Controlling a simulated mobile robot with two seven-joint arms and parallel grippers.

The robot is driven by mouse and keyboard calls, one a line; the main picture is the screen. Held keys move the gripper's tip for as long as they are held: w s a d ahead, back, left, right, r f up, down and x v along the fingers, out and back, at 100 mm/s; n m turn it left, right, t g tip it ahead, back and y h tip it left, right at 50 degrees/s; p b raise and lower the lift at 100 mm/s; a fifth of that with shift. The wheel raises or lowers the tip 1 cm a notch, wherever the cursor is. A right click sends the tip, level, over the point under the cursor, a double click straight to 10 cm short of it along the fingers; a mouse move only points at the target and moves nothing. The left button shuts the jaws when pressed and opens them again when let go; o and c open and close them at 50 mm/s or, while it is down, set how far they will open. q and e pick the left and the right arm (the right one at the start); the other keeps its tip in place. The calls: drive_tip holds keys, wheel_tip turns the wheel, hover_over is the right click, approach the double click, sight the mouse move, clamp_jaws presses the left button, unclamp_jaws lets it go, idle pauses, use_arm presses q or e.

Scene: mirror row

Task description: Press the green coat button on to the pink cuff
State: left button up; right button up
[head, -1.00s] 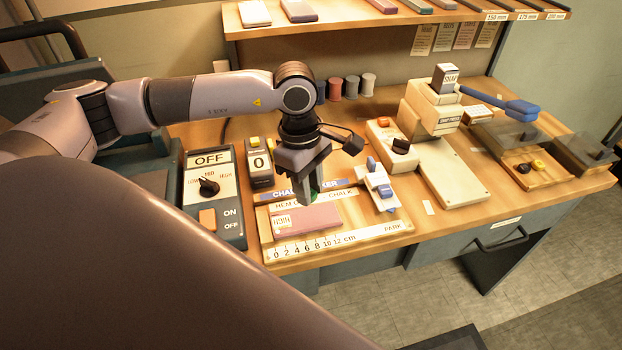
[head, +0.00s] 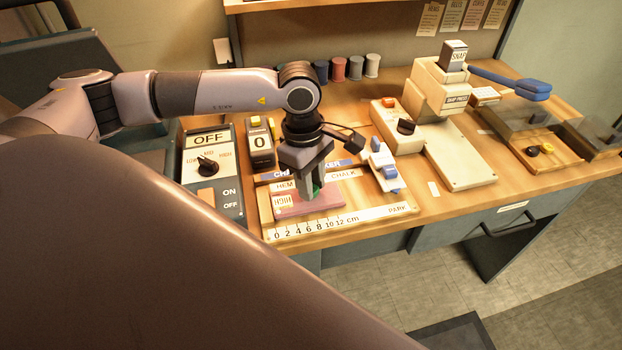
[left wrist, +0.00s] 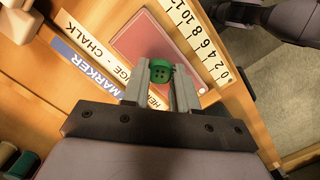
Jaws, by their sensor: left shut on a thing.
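The pink cuff (head: 296,209) lies flat on a wooden board (head: 396,213) on the bench; it also shows in the left wrist view (left wrist: 141,39). My left gripper (head: 317,194) points down over the right part of the cuff. It is shut on the green coat button (left wrist: 161,70), a round button with holes, held between the fingertips. In the head view only a little of the button (head: 317,188) shows between the fingers. I cannot tell whether the button touches the cuff. My right gripper is not in view.
A ruler strip (head: 340,222) runs along the board's front edge. A blue and white slider (head: 383,168) stands right of the cuff. A control box (head: 212,175) marked OFF and a counter (head: 260,143) reading 0 stand to the left. A snap press (head: 440,90) stands at the back right.

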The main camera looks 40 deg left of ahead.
use_arm(q)
drive_tip(key=shift+f+b, duration=0.5)
drive_tip(key=shift+f, duration=0.05)
idle(0.5)
idle(0.5)
drive_tip(key=o, duration=1)
drive_tip(key=shift+a+r+b, duration=0.15)
drive_tip(key=shift+a+r, duration=0.1)
drive_tip(key=shift+r, duration=1.55)
drive_tip(key=shift+a+r+b, duration=0.15)
drive_tip(key=shift+a+r, duration=0.05)
drive_tip(key=shift+r, duration=1.6)
